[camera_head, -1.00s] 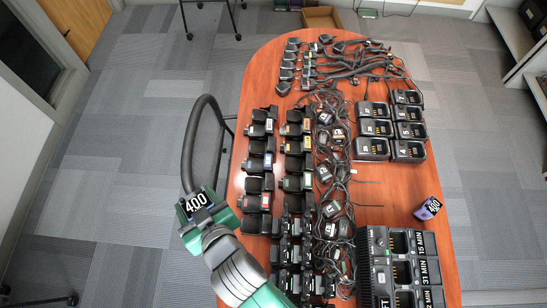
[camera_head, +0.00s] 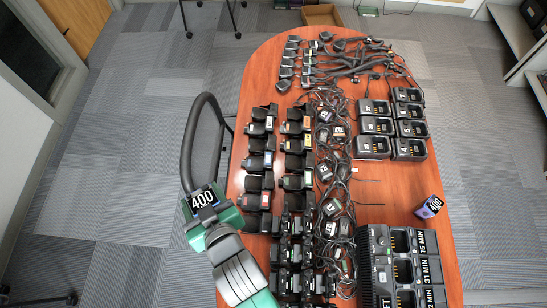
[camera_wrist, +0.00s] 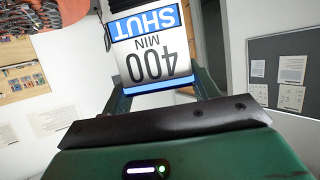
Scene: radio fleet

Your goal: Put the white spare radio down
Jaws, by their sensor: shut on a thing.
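My gripper (camera_head: 207,206) is shut on a small block (camera_head: 202,198) marked 400. In the wrist view this block (camera_wrist: 152,50) shows a white face with blue bands and the upside-down words "400 MIN SHUT", between the fingers. It is held up left of the table edge, beside a dark curved tube. I cannot tell from its visible face whether it is the white spare radio; its other sides are hidden. A purple block (camera_head: 430,207), also marked 400, stands on the table's right side, apart from my gripper.
The wooden table (camera_head: 380,188) holds rows of black radios (camera_head: 256,180), tangled cables and earpieces (camera_head: 335,170), single chargers (camera_head: 372,147) and a multi-slot charger (camera_head: 405,240). Bare wood shows around the purple block. The dark curved tube (camera_head: 187,140) rises left of the table.

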